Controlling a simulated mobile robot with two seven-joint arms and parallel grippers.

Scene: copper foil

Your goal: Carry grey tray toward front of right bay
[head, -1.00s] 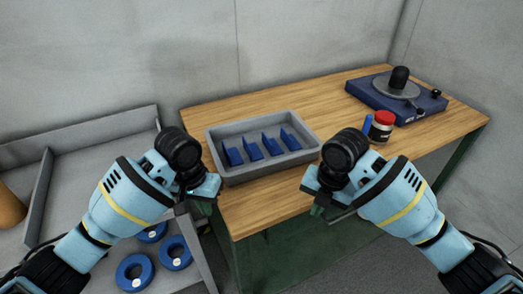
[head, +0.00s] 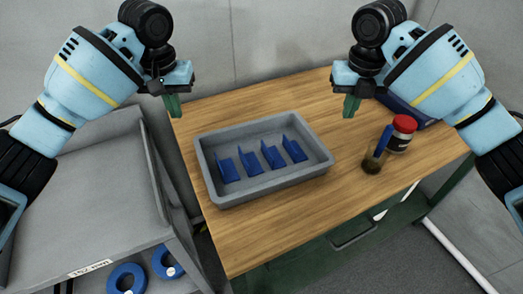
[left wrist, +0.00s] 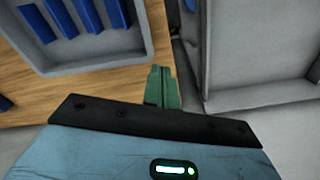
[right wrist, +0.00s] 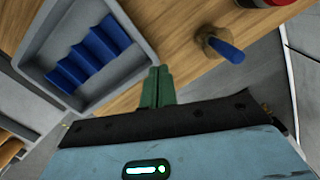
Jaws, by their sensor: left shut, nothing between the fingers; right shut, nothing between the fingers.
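The grey tray (head: 270,187) lies flat on the wooden table in the head view, with several blue angled pieces (head: 271,154) standing in a row inside it. Part of the tray also shows in the left wrist view (left wrist: 100,64) and the right wrist view (right wrist: 122,81). My left gripper (head: 173,104) is shut and empty, raised above the table's left back edge, apart from the tray. My right gripper (head: 350,106) is shut and empty, raised to the right of the tray's far right corner. Neither touches the tray.
A grey bay shelf (head: 95,190) stands left of the table, with blue rings (head: 127,277) on a lower level. Right of the tray on the table (head: 300,226) are a red-lidded jar (head: 400,135), a blue-handled brush (head: 382,142) and a blue device partly hidden by my right arm.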

